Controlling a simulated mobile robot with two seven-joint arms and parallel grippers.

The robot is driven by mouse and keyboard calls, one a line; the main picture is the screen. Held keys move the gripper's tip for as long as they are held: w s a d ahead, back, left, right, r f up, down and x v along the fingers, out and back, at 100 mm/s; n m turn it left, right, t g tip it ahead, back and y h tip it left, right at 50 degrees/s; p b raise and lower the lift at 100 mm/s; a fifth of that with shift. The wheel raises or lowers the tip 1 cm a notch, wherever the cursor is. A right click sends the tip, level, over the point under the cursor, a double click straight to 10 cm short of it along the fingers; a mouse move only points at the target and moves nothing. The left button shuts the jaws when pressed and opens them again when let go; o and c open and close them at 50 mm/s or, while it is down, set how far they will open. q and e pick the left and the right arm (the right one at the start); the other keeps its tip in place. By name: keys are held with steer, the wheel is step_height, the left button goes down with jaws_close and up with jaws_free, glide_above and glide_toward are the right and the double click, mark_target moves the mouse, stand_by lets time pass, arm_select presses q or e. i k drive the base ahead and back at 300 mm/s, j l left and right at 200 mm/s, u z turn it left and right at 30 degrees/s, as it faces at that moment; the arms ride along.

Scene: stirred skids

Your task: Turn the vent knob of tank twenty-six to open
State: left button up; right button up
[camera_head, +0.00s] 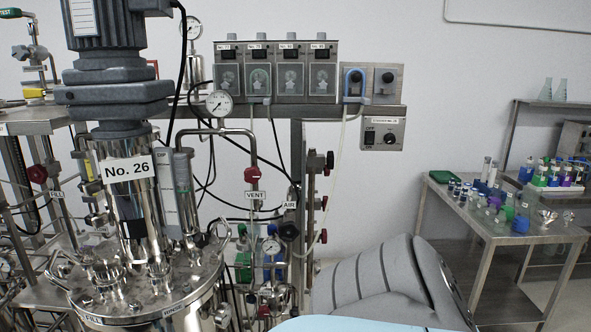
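Tank twenty-six (130,215) is the shiny steel vessel at the left, with a white "No. 26" label (130,170) under its grey motor. The vent knob (252,175) is a small red knob on the vertical steel pipe right of the tank, just above a white "VENT" tag (255,195). A pale mark shows on the knob, but its exact setting is too small to tell. Neither of my grippers is in view, and nothing touches the knob.
A black knob (289,232) sits below the "AIR" tag (289,205). A pressure gauge (219,103) stands above the vent pipe. Black cables and hoses hang around it. A large grey ridged part fills the lower middle. A steel table (480,222) with bottles stands right.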

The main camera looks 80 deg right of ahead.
mark_target(252, 175)
steer(key=k+l+z, duration=0.1)
steer(key=z, duration=2)
steer(key=l+u, duration=0.25)
steer(key=l, duration=0.25)
steer(key=l+u, duration=0.25)
steer(key=l, duration=0.25)
